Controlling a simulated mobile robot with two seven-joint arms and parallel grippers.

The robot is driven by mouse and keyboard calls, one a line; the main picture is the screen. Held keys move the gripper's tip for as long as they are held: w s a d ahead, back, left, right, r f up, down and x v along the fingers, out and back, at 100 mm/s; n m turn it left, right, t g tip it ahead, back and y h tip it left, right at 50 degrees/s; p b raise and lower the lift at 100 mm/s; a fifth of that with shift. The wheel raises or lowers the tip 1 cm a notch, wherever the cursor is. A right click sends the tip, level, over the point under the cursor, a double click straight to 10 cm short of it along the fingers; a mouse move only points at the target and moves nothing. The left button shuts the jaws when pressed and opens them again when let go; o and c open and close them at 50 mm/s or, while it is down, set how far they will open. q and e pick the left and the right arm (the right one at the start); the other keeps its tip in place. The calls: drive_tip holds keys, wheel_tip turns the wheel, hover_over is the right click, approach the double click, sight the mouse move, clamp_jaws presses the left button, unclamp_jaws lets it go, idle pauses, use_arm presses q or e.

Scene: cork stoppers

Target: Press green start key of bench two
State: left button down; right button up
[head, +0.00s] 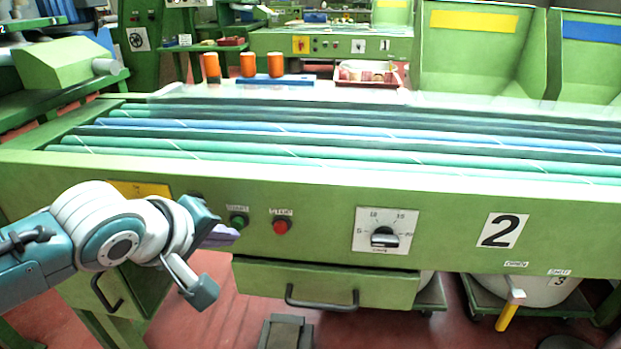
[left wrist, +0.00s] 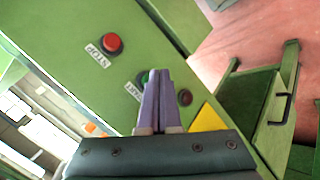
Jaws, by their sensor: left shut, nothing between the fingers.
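Bench two is the green bench front marked with a black 2 (head: 500,231). Its green start key (head: 238,222) sits on the panel to the left of the red stop key (head: 282,226). My left gripper (head: 232,236) is shut and empty, its purple fingertips just below and left of the green key in the head view. In the left wrist view the shut fingers (left wrist: 159,75) point at the panel and partly cover the green key (left wrist: 144,77); I cannot tell whether they touch it. The red key (left wrist: 112,43) shows clear of them. My right gripper is not in view.
A rotary dial (head: 384,236) is right of the keys. A yellow label (head: 140,189) and a dark button (left wrist: 184,97) are near the green key. A drawer with a handle (head: 322,300) hangs below. Rollers lie on top.

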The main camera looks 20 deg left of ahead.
use_arm(q)
drive_tip(key=shift+w+a, duration=0.15)
drive_tip(key=shift+w, duration=0.4)
idle(0.7)
drive_tip(key=shift+s+d+p, duration=0.2)
drive_tip(key=shift+s+p, duration=0.45)
drive_tip(key=shift+s, duration=0.15)
drive_tip(key=s+p, duration=0.1)
drive_tip(key=s, duration=0.1)
drive_tip(key=s+d+p, duration=0.1)
drive_tip(key=s+p, duration=0.1)
drive_tip(key=s, duration=0.1)
drive_tip(key=shift+d+p, duration=0.1)
drive_tip(key=shift+p, duration=0.2)
